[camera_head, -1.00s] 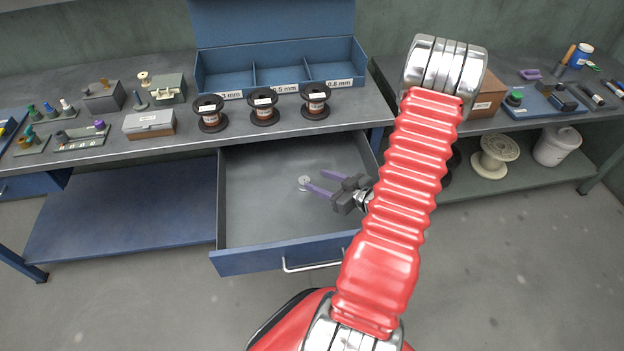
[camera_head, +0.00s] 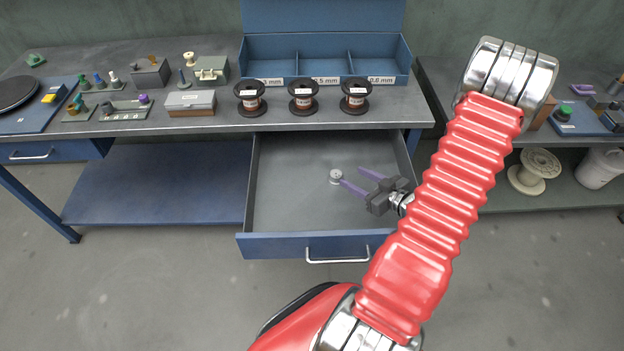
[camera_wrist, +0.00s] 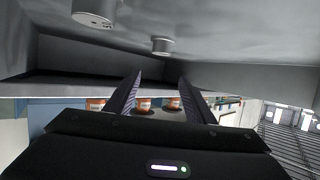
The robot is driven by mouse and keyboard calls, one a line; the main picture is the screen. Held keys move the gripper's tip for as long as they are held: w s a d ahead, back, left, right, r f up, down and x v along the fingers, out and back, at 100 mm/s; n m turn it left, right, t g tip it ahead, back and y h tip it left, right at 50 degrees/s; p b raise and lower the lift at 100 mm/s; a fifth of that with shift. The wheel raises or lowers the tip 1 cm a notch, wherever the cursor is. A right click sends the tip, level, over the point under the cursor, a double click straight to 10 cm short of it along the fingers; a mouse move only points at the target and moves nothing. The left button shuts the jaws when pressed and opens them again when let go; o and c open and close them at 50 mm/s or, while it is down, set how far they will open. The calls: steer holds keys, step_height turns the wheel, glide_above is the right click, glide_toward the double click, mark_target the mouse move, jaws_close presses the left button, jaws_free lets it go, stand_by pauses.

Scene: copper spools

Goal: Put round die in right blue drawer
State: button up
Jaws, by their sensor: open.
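The right blue drawer (camera_head: 318,243) is pulled out under the bench. A small round silvery die (camera_head: 336,176) lies on its grey floor. My gripper (camera_head: 351,176) is inside the drawer outline with its two purple fingers spread and nothing between them. The nearer fingertip is close beside the die; I cannot tell whether they touch. Neither is held by the fingers (camera_wrist: 156,80). I cannot match both to the head view.
Three copper spools (camera_head: 302,96) stand on the bench above the drawer, before a blue bin (camera_head: 326,58). Boxes and small parts fill the bench's left half. A shut left drawer (camera_head: 30,154) is at far left. The drawer's left half is clear.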

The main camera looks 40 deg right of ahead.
steer(key=shift+w, duration=0.1)
steer(key=w+a+r+g+h, duration=0.3)
steer(key=w+r, duration=0.1)
steer(key=r, duration=0.6)
steer(key=w+a+r+g+h, duration=0.2)
steer(key=w+a+r+g, duration=0.15)
steer(key=r, duration=0.65)
steer(key=s+a+r+y, duration=0.1)
steer(key=s+a+r, duration=0.2)
steer(key=s+a, duration=0.2)
steer(key=s+a+r+g+y, duration=0.1)
steer(key=s+a+r, duration=0.2)
steer(key=a, duration=0.9)
steer(key=s+a+r+g+y, duration=0.1)
steer(key=s+a+r+y, duration=0.1)
steer(key=s+a, duration=0.5)
steer(key=shift+s+a+r+m, duration=0.35)
steer(key=shift+a+r, duration=0.3)
steer(key=shift+a, duration=0.55)
